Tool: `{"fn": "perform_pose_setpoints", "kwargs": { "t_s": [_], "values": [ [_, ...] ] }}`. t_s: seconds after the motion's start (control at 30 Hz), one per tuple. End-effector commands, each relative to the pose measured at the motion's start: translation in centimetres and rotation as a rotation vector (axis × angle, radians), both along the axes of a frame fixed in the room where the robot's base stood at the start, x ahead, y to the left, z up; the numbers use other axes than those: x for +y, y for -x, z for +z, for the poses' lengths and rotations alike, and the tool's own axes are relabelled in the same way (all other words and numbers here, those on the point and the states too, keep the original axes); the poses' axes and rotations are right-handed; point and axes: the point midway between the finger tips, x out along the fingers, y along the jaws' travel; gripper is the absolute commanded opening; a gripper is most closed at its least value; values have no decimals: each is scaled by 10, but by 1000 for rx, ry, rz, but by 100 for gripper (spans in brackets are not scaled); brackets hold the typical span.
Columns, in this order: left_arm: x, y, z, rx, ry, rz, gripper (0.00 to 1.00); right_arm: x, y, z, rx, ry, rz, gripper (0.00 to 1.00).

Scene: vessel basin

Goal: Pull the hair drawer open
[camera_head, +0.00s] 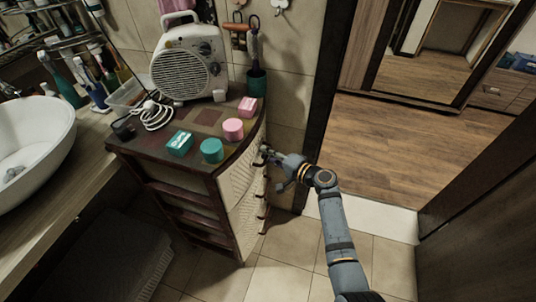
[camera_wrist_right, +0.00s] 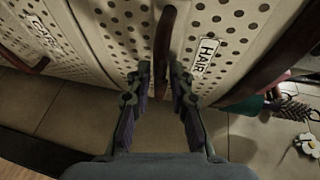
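The hair drawer has a cream, perforated front with a white "HAIR" label (camera_wrist_right: 207,55) in the right wrist view. It appears to be the top drawer of the curved cabinet (camera_head: 240,190) in the head view. Its dark red bar handle (camera_wrist_right: 165,35) runs between the fingers of my right gripper (camera_wrist_right: 160,72). The fingers stand apart on either side of the handle, with small gaps visible. In the head view my right gripper (camera_head: 268,154) is at the upper part of the cabinet front. The drawer looks closed. My left gripper is in neither view.
Another labelled drawer front (camera_wrist_right: 60,40) lies beside the hair drawer. On the cabinet top stand a white fan heater (camera_head: 187,62), a teal tin (camera_head: 212,150), a pink tin (camera_head: 233,129) and small boxes. A basin (camera_head: 35,140) is at left. Tiled floor (camera_head: 290,265) lies clear before the cabinet.

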Motion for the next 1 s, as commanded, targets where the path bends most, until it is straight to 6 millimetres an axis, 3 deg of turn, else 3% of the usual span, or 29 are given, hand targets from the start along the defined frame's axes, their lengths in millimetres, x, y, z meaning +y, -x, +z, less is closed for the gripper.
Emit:
{"fn": "perform_pose_setpoints", "kwargs": {
  "t_s": [0.27, 0.43, 1.0],
  "values": [
    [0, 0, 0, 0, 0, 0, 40, 1, -1, -1, 0, 1, -1, 21],
    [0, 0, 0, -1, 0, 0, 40, 1, -1, -1, 0, 1, -1, 0],
    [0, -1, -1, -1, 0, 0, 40, -7, 1, -2, 0, 4, -1, 0]
  ]
}}
